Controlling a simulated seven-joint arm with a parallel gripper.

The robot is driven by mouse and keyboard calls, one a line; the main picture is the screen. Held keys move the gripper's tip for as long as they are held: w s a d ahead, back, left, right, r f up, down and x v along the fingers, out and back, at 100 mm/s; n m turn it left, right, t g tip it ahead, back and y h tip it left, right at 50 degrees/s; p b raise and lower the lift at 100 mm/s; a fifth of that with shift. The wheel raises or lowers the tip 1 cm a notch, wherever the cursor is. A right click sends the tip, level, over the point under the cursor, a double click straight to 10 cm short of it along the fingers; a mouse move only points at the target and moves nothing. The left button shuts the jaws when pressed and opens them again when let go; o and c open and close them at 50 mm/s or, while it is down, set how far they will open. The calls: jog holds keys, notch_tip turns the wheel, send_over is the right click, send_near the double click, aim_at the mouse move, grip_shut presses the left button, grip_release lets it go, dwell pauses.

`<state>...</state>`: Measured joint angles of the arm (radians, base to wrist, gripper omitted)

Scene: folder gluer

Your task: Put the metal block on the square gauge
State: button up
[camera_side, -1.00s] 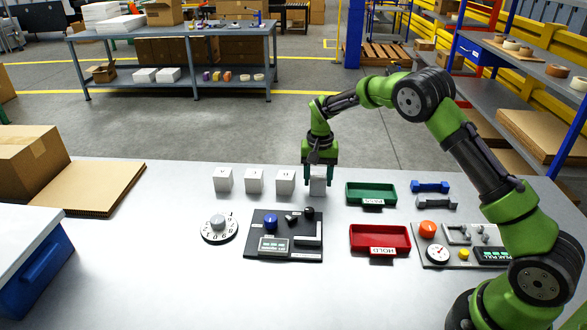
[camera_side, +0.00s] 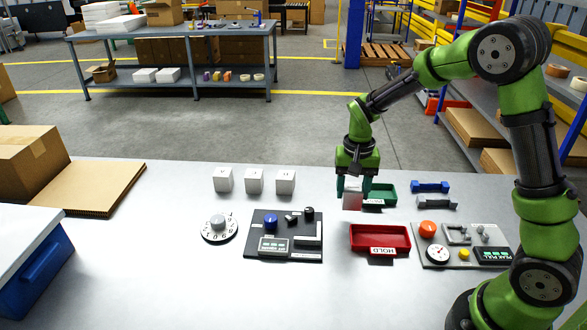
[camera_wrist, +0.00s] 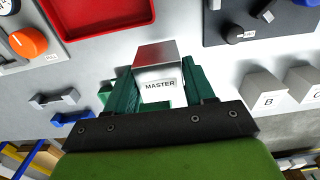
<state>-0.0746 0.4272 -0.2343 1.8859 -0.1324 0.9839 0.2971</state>
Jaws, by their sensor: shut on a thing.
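My gripper (camera_side: 354,188) is shut on a metal block (camera_side: 352,201). In the wrist view the block (camera_wrist: 157,58) sits between the green fingers (camera_wrist: 160,88), with a bare metal face and a white label reading MASTER. In the side view it hangs in front of the left end of the green tray; its height above the table is hard to judge.
Three pale blocks (camera_side: 254,181) stand in a row at left. The green tray (camera_side: 384,191) and red HOLD tray (camera_side: 352,238) lie right of the plate. A dial (camera_side: 219,228) and a gauge panel (camera_side: 463,258) flank them. The front table area is clear.

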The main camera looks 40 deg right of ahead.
jog(key=shift+s+a+r, duration=0.1)
jog(key=shift+s+a, duration=0.1)
jog(key=shift+s, duration=0.75)
jog(key=w+a+r, duration=0.2)
jog(key=w+a, duration=0.3)
jog(key=a, duration=0.7)
jog(key=shift+f, duration=2.85)
jog(key=o, duration=1.4)
